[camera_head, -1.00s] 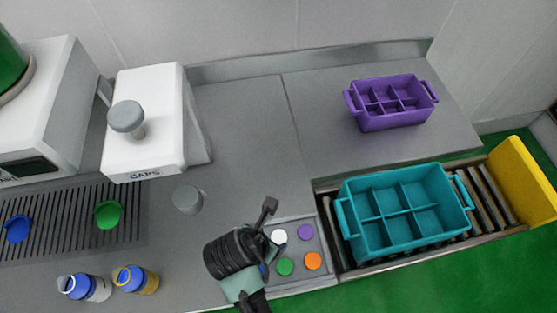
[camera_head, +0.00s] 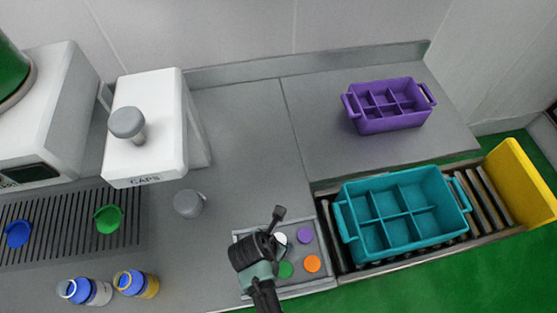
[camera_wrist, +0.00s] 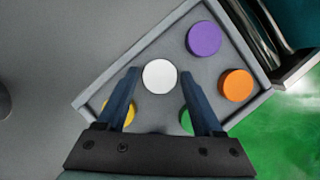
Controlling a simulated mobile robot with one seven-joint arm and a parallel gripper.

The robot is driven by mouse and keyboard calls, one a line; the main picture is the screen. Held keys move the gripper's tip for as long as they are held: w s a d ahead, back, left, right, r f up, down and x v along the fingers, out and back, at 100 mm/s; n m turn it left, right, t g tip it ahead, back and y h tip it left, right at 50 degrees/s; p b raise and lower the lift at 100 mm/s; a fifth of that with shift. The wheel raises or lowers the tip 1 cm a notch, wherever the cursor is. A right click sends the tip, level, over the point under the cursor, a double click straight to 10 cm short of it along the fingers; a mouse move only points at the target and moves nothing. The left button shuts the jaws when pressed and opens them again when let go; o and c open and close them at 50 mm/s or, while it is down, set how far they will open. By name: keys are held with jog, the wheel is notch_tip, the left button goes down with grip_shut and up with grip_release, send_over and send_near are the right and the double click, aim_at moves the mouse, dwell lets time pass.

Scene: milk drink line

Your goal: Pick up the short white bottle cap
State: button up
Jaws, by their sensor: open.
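The short white bottle cap (camera_wrist: 159,76) lies in the grey cap tray (camera_wrist: 105,77), between and just ahead of my fingertips in the wrist view. My gripper (camera_wrist: 159,73) is open and empty above the tray, its two blue fingers on either side of the cap. In the head view my gripper (camera_head: 268,240) hangs over the tray (camera_head: 324,281) and partly covers the white cap (camera_head: 281,238). Whether the fingertips are at the cap's height I cannot tell.
Purple (camera_wrist: 204,38), orange (camera_wrist: 236,85), green (camera_wrist: 187,121) and yellow (camera_wrist: 126,113) caps lie around the white one. A teal crate (camera_head: 340,222) stands on rollers to the right. A purple crate (camera_head: 351,103) stands behind it. Two bottles (camera_head: 97,292) (camera_head: 150,285) stand at the left.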

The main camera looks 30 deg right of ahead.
jog(key=c, duration=1.1)
jog(key=shift+o, duration=0.2)
jog(key=shift+r, duration=0.1)
